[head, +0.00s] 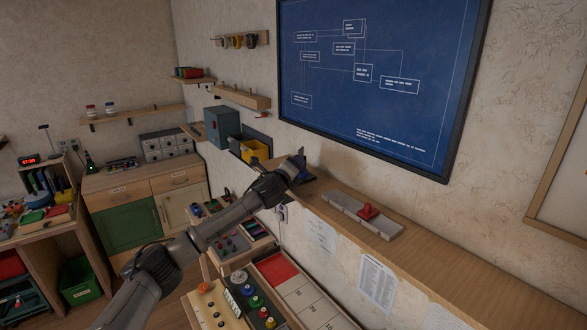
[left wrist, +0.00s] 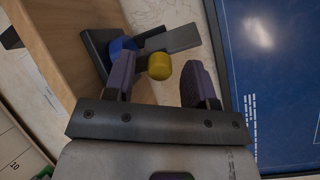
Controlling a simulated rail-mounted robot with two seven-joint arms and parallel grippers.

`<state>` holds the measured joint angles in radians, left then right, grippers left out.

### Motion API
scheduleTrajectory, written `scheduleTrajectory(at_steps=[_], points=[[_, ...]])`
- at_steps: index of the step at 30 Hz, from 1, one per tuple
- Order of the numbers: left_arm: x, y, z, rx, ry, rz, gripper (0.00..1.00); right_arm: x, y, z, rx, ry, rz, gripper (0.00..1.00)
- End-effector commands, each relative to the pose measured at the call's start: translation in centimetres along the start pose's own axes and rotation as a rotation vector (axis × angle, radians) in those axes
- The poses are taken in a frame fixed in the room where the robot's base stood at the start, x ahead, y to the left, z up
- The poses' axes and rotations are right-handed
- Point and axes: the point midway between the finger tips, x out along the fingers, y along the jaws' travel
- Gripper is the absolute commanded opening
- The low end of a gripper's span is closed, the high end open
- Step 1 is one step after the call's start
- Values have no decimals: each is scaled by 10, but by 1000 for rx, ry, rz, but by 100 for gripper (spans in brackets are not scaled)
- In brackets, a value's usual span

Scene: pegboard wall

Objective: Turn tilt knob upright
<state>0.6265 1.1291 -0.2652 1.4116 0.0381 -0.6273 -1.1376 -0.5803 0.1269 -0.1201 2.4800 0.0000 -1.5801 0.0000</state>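The tilt knob shows in the left wrist view as a blue round part (left wrist: 122,47) on a dark plate, with a grey flat piece beside it and a yellow rounded end (left wrist: 159,66). My left gripper (left wrist: 158,72) is open, with one finger on each side of the yellow end and a gap visible to at least the right finger. I cannot tell whether the left finger touches the knob. In the head view my left gripper (head: 297,165) is at the far end of the wooden shelf and mostly hides the knob. My right gripper is not in view.
The wooden shelf (head: 440,258) runs along the wall and holds a grey strip with a red knob (head: 368,211). A blue board (head: 375,75) hangs above. A bench with coloured knobs (head: 245,290) stands below. A yellow bin (head: 255,150) is beyond my left gripper.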

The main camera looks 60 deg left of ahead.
Motion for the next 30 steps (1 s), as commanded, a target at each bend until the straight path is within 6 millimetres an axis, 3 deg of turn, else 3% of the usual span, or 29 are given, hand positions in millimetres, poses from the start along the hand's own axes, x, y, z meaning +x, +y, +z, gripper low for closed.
scheduleTrajectory(at_steps=[11, 21, 30], points=[[-10, 2, 0, 2, 0, -1, 51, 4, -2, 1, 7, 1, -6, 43], [-59, 3, -3, 8, 4, -1, 51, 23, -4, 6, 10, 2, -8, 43], [-89, 5, -1, 3, -1, 3, 51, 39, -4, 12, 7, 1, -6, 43]])
